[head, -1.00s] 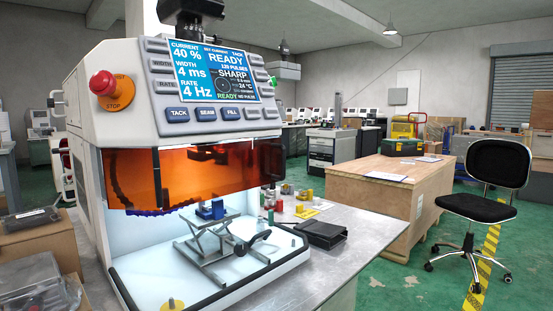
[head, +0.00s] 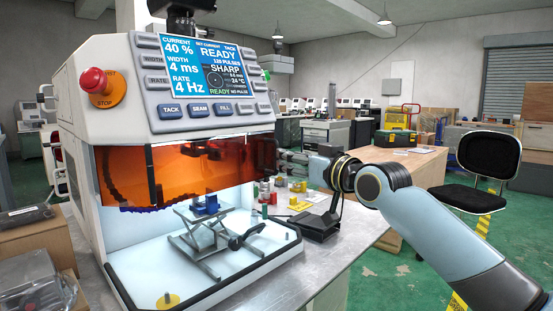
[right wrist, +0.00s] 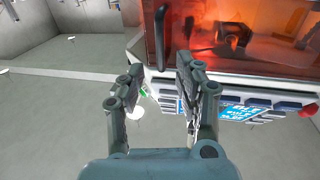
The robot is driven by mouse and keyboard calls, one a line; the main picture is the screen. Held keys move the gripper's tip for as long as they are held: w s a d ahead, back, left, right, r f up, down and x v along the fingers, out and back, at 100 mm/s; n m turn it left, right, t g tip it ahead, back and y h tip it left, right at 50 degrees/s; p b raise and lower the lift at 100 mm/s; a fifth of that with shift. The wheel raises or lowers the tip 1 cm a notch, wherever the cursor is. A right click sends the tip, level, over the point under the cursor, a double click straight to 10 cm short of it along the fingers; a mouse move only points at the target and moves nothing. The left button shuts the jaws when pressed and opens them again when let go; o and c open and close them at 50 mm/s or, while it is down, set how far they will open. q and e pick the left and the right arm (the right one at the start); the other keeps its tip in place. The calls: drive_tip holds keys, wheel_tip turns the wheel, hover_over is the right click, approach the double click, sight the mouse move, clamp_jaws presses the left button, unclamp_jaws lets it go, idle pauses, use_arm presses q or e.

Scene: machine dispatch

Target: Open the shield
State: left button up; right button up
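The shield (head: 205,172) is an orange see-through curved panel on the front of the white welding machine (head: 85,130). It hangs down below the control panel, over the upper part of the lit chamber. My right gripper (head: 284,160) is at the right end of the shield, partly hidden behind its edge. In the right wrist view, my right gripper (right wrist: 158,68) is open with nothing between its fingers. There the shield (right wrist: 245,30) lies at the upper right, and a black bar (right wrist: 160,36) at its edge stands just beyond the fingertips. I cannot tell whether anything touches. My left gripper is not in view.
A lift stand (head: 205,230) with a blue block (head: 206,205) is in the chamber. A red stop button (head: 95,82) juts from the machine's left. Small coloured parts and a black box (head: 312,226) are on the metal bench (head: 310,270) below my right arm.

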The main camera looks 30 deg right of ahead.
drive_tip(key=w, duration=0.4)
drive_tip(key=w+a, duration=0.1)
drive_tip(key=w, duration=0.1)
drive_tip(key=shift+w+b, duration=0.25)
drive_tip(key=shift+b, duration=0.05)
drive_tip(key=shift+c, duration=0.4)
clamp_jaws()
